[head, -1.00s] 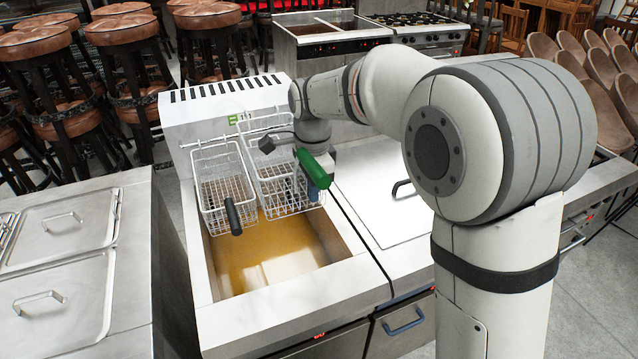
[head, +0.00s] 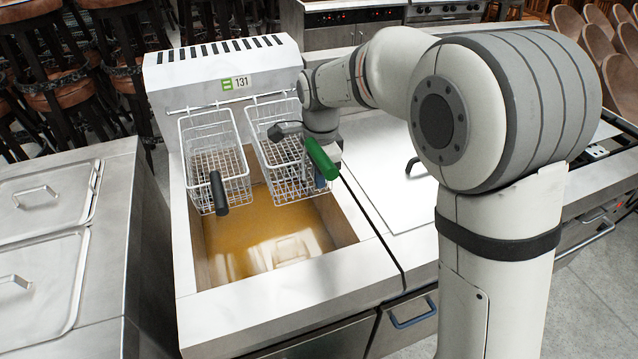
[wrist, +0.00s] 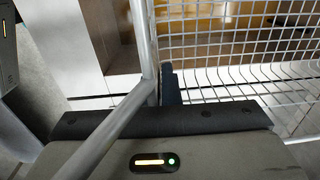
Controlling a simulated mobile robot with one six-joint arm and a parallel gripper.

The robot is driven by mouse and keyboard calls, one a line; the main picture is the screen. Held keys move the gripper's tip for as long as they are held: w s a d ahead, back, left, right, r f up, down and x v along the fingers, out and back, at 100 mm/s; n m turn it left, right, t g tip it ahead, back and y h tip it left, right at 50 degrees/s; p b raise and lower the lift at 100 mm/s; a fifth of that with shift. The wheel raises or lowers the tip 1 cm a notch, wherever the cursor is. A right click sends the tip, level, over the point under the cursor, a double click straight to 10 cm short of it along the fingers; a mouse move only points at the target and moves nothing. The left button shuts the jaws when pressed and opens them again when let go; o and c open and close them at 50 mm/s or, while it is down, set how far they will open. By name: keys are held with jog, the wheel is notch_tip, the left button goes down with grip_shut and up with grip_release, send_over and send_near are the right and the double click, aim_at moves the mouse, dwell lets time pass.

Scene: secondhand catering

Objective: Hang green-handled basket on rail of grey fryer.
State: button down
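The green-handled basket (head: 275,165) is a wire basket at the right end of the grey fryer (head: 330,285), above the oil. Its green handle (head: 322,160) points toward the front right. Its back rim is close to the rail (head: 208,105); I cannot tell whether its hooks rest on it. My gripper (head: 320,182) is at the handle end and appears shut on the basket; the grip is partly hidden. In the wrist view, one dark finger (wrist: 171,86) shows beside a grey rod and the basket's wire mesh (wrist: 235,45).
A black-handled basket (head: 215,160) hangs on the left part of the rail. A green label with 131 (head: 235,83) marks the fryer's back panel. A steel counter with lids (head: 45,200) stands left, a flat white-topped unit (head: 395,185) right. Open oil (head: 265,230) lies in front.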

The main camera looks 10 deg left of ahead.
jog(key=shift+w+a+f+p, duration=0.1)
jog(key=shift+w+a+p, duration=0.65)
jog(key=shift+w, duration=0.45)
jog(key=shift+w+a+r+p, duration=0.1)
jog(key=shift+w+a+p, duration=0.6)
jog(key=shift+w, duration=0.55)
jog(key=shift+w+a+f+p, duration=0.1)
jog(key=shift+w+a+p, duration=0.6)
jog(key=shift+w, duration=0.5)
jog(key=shift+w+a+f, duration=0.15)
jog(key=shift+a+f, duration=0.05)
jog(key=shift+f, duration=0.05)
jog(key=shift+f+b, duration=0.95)
jog(key=shift+f, duration=0.25)
jog(key=c, duration=2.1)
grip_release()
jog(key=o, duration=0.5)
jog(key=shift+o, duration=0.2)
jog(key=shift+d+f, duration=0.1)
jog(key=shift+f, duration=0.05)
